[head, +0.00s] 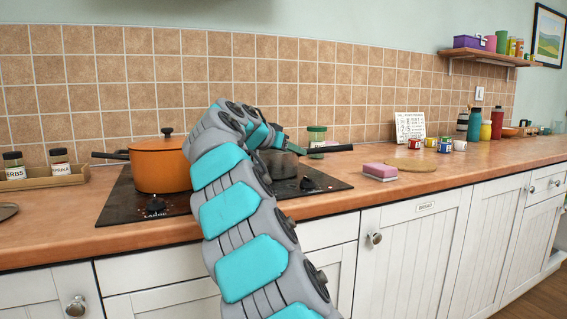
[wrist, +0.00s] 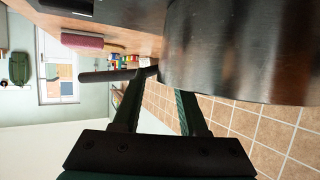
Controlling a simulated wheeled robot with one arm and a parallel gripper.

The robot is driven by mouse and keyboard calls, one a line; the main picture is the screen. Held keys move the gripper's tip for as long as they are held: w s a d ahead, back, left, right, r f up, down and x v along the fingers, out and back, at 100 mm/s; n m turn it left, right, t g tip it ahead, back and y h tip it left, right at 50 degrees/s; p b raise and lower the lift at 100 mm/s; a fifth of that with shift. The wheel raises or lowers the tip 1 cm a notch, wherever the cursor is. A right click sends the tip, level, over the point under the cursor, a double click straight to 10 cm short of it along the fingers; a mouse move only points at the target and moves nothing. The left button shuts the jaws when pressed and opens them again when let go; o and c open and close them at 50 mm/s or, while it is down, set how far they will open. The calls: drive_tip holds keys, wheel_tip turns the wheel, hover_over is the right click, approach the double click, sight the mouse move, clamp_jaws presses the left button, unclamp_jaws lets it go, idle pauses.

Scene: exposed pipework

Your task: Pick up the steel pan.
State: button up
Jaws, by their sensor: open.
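The steel pan (head: 281,165) sits on the right side of the black hob, partly hidden behind my arm. Its dark handle (head: 326,149) points to the right. In the wrist view the pan's grey metal side (wrist: 235,50) fills the upper right, and the handle (wrist: 105,76) runs left from it. My gripper (wrist: 160,84) is open, with its two fingers apart and their tips close to the place where handle and pan meet. One finger overlaps the handle in that view; I cannot tell whether they touch. In the head view the gripper (head: 279,140) is at the pan's back side, mostly hidden.
An orange pot (head: 160,168) with a lid stands on the hob's left side. A pink sponge (head: 380,170) lies right of the hob (head: 115,208). The tiled wall (head: 110,85) is close behind.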

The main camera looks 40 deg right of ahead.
drive_tip(key=shift+c, duration=0.3)
clamp_jaws()
idle(1.0)
